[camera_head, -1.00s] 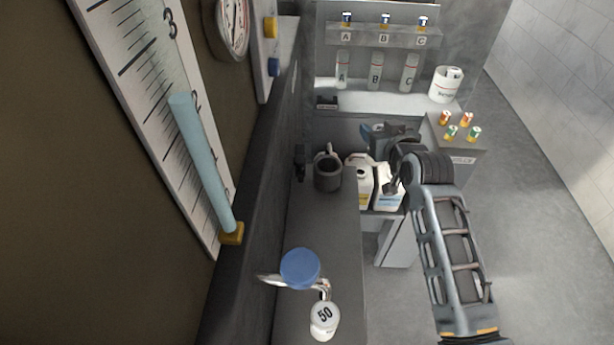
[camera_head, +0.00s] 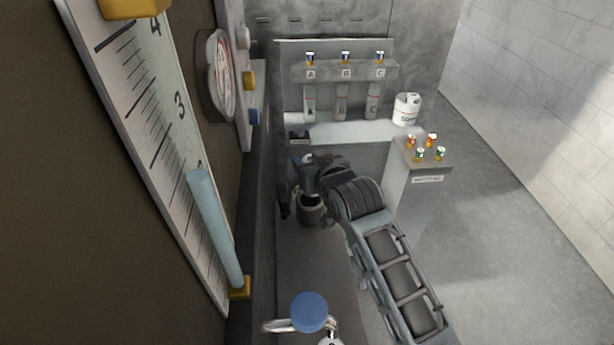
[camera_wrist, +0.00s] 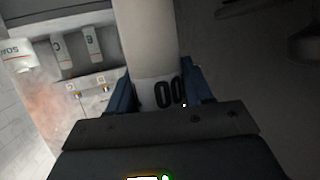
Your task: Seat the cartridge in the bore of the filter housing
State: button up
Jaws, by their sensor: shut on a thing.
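The cartridge (camera_wrist: 150,40) is a white cylinder marked with dark "00" digits. In the wrist view my gripper (camera_wrist: 157,88) is shut on it, with a blue finger on each side. Its far end runs out of the top of the picture. In the head view my gripper (camera_head: 304,163) is just behind and above the filter housing, and I cannot make out the cartridge. The filter housing (camera_head: 312,211) appears to be the dark grey open cup on the bench by the wall, partly covered by my arm. Whether cartridge and housing touch cannot be told.
A dark fitting (camera_head: 283,198) is on the wall left of the cup. A blue round knob (camera_head: 309,311) stands at the front of the bench (camera_head: 300,262). Behind are a shelf with cylinders A, B, C (camera_head: 341,103), a white bucket (camera_head: 407,109) and a grey cabinet (camera_head: 425,171).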

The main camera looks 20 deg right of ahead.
jog(key=shift+s+a+f, duration=0.2)
jog(key=shift+a+f, duration=0.2)
jog(key=shift+f, duration=0.05)
jog(key=shift+s+f, duration=0.2)
jog(key=shift+f, duration=2)
grip_shut()
jog(key=o, duration=0.7)
grip_release()
jog(key=shift+o, duration=0.5)
jog(key=shift+w, duration=0.1)
jog(key=shift+r, duration=0.2)
